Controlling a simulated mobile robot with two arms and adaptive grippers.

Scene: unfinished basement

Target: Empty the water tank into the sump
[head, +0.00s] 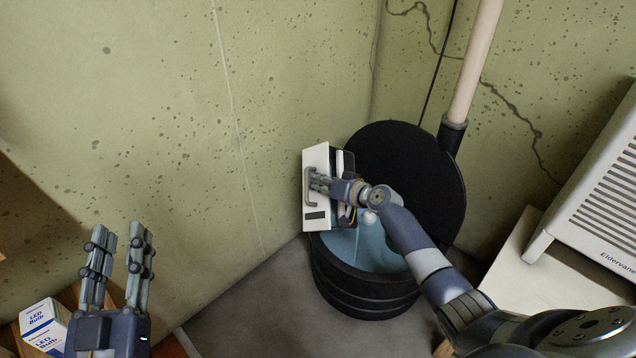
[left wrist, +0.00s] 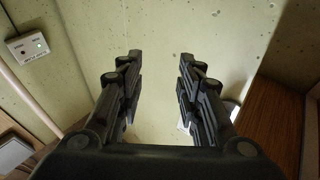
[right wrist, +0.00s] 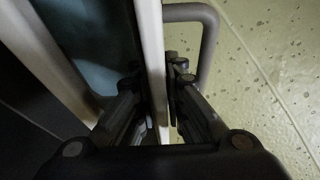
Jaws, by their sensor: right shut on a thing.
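The water tank (head: 318,222) has a white front panel with a grey handle and a dark, see-through body. It is held tipped on end over the left part of the sump (head: 365,296), a round black ribbed basin with pale blue water inside. A pale streak runs down below the tank into the basin. My right gripper (head: 318,181) is shut on the tank at its front panel by the handle; the panel edge and handle also show in the right wrist view (right wrist: 203,45). My left gripper (head: 122,238) is open and empty, far left of the sump.
The sump's round black lid (head: 405,165) stands open behind it, near a white pipe (head: 474,70). A white louvred appliance (head: 600,190) stands on a pale surface at right. An LED bulb box (head: 43,325) sits at lower left. Concrete walls close the corner.

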